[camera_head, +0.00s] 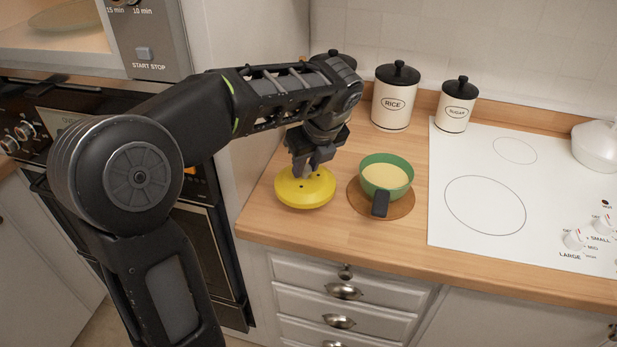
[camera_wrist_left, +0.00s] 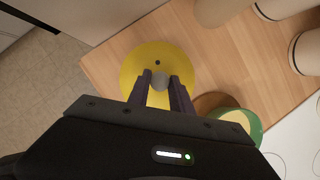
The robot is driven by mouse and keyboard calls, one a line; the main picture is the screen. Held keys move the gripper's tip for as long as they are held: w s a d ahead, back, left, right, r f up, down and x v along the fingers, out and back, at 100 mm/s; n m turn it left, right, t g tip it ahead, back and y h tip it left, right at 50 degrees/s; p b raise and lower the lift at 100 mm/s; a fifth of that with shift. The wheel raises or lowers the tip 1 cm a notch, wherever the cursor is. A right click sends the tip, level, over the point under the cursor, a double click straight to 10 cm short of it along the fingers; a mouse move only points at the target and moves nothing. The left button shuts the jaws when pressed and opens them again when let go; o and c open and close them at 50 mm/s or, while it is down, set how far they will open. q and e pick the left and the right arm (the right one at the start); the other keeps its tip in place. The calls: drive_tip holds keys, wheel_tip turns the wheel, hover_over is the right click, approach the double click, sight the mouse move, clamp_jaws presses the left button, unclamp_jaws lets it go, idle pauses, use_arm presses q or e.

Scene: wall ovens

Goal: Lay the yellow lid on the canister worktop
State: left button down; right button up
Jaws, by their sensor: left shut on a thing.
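The yellow lid (camera_head: 304,191) is a round disc at the left part of the wooden worktop (camera_head: 330,231), left of the green pot. My left gripper (camera_head: 309,172) reaches down over it and is shut on its knob. In the left wrist view, the lid (camera_wrist_left: 135,68) lies below the fingers, and the grey knob (camera_wrist_left: 160,81) sits between the fingertips (camera_wrist_left: 160,84). The lid looks on or very close to the wood; I cannot tell whether it touches. The rice canister (camera_head: 393,105) and the sugar canister (camera_head: 456,110) stand upright at the back. My right gripper is not in view.
A green pot (camera_head: 387,171) with pale yellow contents stands on a round wooden board (camera_head: 402,206) just right of the lid. A white hob (camera_head: 540,200) fills the right side. A wall oven (camera_head: 205,215) is at left. Bare wood lies along the front edge.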

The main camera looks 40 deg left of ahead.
sight(308, 174)
use_arm(q)
drive_tip(key=shift+f, duration=1.85)
drive_tip(key=shift+f, duration=0.1)
drive_tip(key=c, duration=1.1)
unclamp_jaws()
drive_tip(key=shift+c, duration=0.2)
drive_tip(key=shift+d+r, duration=0.15)
drive_tip(key=shift+r, duration=0.35)
drive_tip(key=v, duration=1.1)
drive_tip(key=shift+d, duration=0.1)
